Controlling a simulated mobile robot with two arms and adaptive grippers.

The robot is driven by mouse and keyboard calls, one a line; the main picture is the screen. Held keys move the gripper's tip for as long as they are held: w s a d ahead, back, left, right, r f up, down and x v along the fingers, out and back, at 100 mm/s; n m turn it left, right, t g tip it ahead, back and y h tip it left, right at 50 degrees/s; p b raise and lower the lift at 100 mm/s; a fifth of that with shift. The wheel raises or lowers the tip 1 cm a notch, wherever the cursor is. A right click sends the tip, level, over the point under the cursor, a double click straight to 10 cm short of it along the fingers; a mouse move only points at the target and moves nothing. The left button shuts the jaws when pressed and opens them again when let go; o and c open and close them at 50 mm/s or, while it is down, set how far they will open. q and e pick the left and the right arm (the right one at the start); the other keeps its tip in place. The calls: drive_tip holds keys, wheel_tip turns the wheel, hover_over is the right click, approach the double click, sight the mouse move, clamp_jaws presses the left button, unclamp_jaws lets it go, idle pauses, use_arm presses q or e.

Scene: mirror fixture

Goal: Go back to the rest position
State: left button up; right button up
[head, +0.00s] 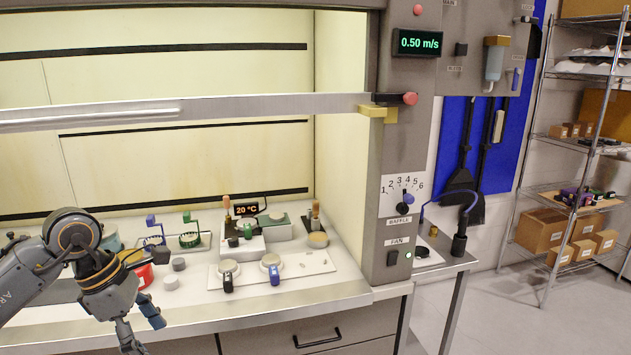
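My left arm comes in from the left edge, in front of the fume hood's bench. My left gripper (144,331) hangs fingers-down near the bench's front edge. Its fingers are apart, and I see nothing between them. The arm and gripper hide part of the bench's left end, including part of a red object (144,275). My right gripper is not in view.
The raised sash bar (200,109) crosses above the bench (330,290). Racks with blue and green handles (158,247), a display block (248,210) and a white board with round pieces (305,265) stand inside. The hood's post (402,160) bounds the right. Open floor and shelving (560,190) lie beyond.

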use_arm(q)
drive_tip(key=w+d+f+n+t+h, duration=0.4)
drive_tip(key=w+d+f+n+h, duration=0.5)
drive_tip(key=d+f+n+h, duration=0.4)
drive_tip(key=a+f+n+t+y, duration=0.3)
drive_tip(key=f+n+t+y, duration=0.1)
drive_tip(key=f+n, duration=0.65)
drive_tip(key=a+f+n+t+y, duration=0.4)
drive_tip(key=f+n+t, duration=0.1)
drive_tip(key=f+n, duration=0.5)
drive_tip(key=s+a+f+n+g+y, duration=0.25)
drive_tip(key=s+f+n+y, duration=0.2)
drive_tip(key=s+f, duration=0.7)
drive_tip(key=s+a+f+n+g+y, duration=0.25)
drive_tip(key=s+f+n, duration=0.25)
drive_tip(key=s+f, duration=0.65)
drive_tip(key=s+d+f+n+g, duration=0.1)
drive_tip(key=s+f+g, duration=0.3)
drive_tip(key=s, duration=0.9)
drive_tip(key=s+d+f+n+g+y, duration=0.1)
drive_tip(key=s+f, duration=0.6)
drive_tip(key=s, duration=0.7)
drive_tip(key=d+n+g, duration=0.1)
drive_tip(key=n+g, duration=0.1)
drive_tip(key=n, duration=0.1)
drive_tip(key=shift+s+n+g, duration=0.3)
drive_tip(key=shift+g, duration=0.1)
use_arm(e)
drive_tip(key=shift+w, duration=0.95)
